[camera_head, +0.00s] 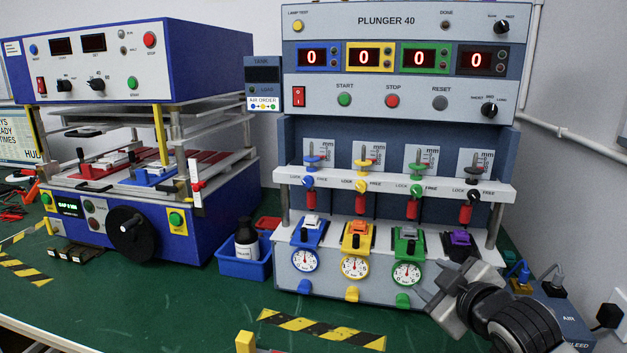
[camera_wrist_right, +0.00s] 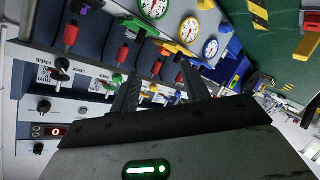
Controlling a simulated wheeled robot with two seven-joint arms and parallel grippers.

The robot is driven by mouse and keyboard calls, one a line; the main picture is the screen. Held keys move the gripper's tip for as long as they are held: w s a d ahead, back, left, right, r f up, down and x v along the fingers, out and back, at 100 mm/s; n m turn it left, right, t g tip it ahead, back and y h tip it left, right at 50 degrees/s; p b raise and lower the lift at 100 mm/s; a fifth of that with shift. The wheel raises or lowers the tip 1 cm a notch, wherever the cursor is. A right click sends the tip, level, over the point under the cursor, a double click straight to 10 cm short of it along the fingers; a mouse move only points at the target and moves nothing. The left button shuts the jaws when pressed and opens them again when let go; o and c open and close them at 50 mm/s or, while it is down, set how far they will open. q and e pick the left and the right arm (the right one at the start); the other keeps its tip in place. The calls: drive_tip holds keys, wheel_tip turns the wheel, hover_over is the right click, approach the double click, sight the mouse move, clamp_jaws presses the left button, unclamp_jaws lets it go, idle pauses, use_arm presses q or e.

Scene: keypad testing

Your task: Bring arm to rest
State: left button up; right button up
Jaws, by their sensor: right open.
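My right gripper (camera_head: 448,292) is in front of the lower right of the PLUNGER 40 test machine (camera_head: 400,130), beside the green-marked station. Its jaws are open, with nothing seen between them. My right arm comes in from the bottom right corner and hides part of the machine's lower right front. In the right wrist view, the two dark fingers of the gripper (camera_wrist_right: 165,92) stand apart, with the machine's stations and dials behind them. That view is turned on its side. My left gripper is not in view.
A blue machine (camera_head: 130,190) with a black handwheel stands at left. A blue bin (camera_head: 243,268) with a bottle sits between the machines. A blue AIR box (camera_head: 565,312) with plugged cables is close to my right arm. Green table (camera_head: 190,315) is open in front, with striped tape (camera_head: 320,328).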

drive_tip(key=s+a+f+m+g, duration=0.1)
drive_tip(key=s+a+f+m, duration=0.2)
drive_tip(key=s+f, duration=0.9)
drive_tip(key=s+a+f+m+g, duration=0.2)
drive_tip(key=s+a+f+m, duration=0.1)
drive_tip(key=s+f, duration=1)
drive_tip(key=shift+s+f+m+g+y, duration=0.25)
drive_tip(key=shift+f+m+g+y, duration=0.1)
drive_tip(key=shift+m, duration=0.35)
